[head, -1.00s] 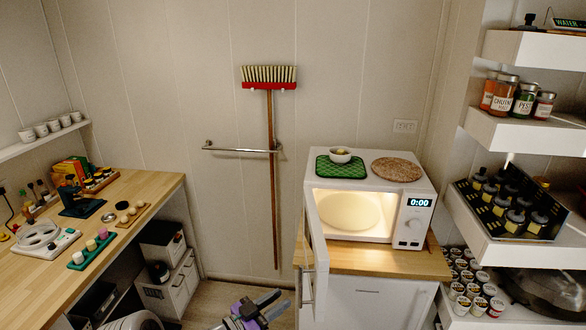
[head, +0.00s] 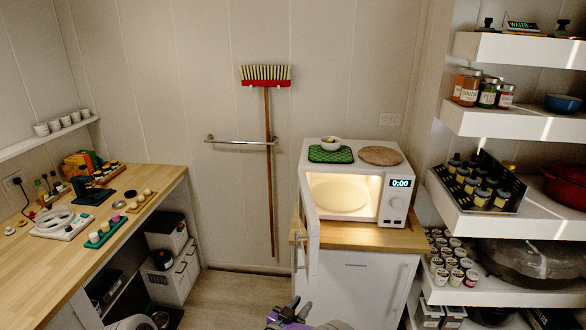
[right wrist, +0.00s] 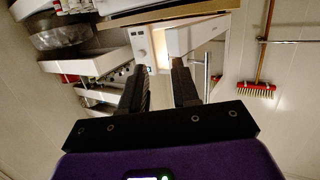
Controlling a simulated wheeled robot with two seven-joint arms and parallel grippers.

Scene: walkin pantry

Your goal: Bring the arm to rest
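My right gripper (head: 288,313) shows at the bottom edge of the head view, only partly in frame, in front of the white cabinet and clear of it. In the right wrist view its two dark fingers (right wrist: 160,82) stand apart with nothing between them. It is open and empty. My left gripper does not show in either view.
The microwave (head: 396,207) stands on a wooden-topped cabinet (head: 357,283) with its door (head: 308,235) swung open toward me. Shelves (head: 510,122) with jars and bottles line the right. A wooden counter (head: 50,260) is at left. Bare floor (head: 235,290) lies between.

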